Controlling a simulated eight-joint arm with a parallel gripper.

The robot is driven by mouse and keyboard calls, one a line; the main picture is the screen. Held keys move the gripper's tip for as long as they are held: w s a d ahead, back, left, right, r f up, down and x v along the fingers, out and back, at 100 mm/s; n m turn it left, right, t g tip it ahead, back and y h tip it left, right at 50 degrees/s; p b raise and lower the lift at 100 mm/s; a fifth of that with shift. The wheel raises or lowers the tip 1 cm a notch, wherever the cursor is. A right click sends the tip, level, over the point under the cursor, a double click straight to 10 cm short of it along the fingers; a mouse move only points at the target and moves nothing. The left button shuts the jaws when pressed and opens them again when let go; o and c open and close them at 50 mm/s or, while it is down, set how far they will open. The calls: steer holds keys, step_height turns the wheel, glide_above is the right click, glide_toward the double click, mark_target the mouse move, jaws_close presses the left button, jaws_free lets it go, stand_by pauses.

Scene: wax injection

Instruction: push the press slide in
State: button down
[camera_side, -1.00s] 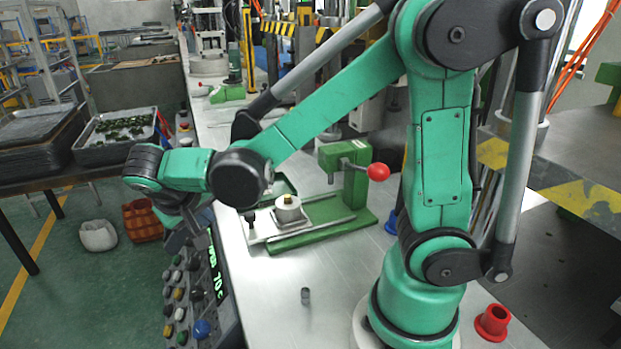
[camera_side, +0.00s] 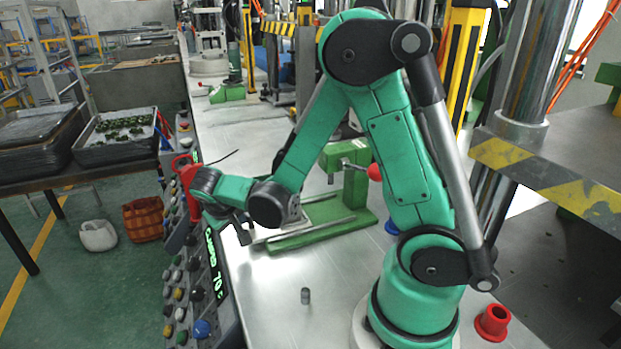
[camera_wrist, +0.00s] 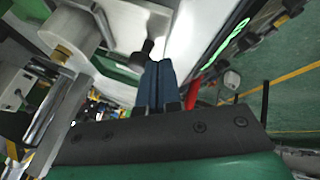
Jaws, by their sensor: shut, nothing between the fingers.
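The green press (camera_side: 352,190) with its red ball lever (camera_side: 374,172) stands on the bench, right of my gripper. Its slide lies on the green base, largely hidden behind my arm in the side view. My gripper (camera_side: 244,236) is shut and empty, low by the slide's outer end. Its dark blue fingers are together in the wrist view (camera_wrist: 158,66).
A control panel (camera_side: 200,285) with buttons and a green display runs along the bench's left edge, close to my gripper. A small grey cylinder (camera_side: 305,296) and a red flanged cup (camera_side: 493,322) stand on the bench. The front middle of the bench is mostly clear.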

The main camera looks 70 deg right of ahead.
mark_target(277, 234)
steer(key=shift+d, duration=0.1)
steer(key=s+d, duration=0.7)
steer(key=shift+s+d, duration=0.1)
steer(key=shift+s, duration=0.1)
steer(key=a, duration=0.2)
steer(key=w+a, duration=0.1)
steer(key=shift+w+a+r, duration=0.15)
steer(key=shift+w+a, duration=0.05)
steer(key=shift+a, duration=0.2)
steer(key=a+r+n+t+y, duration=0.4)
steer(key=a+r+y, duration=0.2)
steer(key=a+r, duration=0.3)
steer(key=a, duration=0.3)
steer(key=shift+a+n+t+y, duration=0.25)
steer(key=shift+n+t+y, duration=0.05)
steer(key=shift+n+y, duration=0.1)
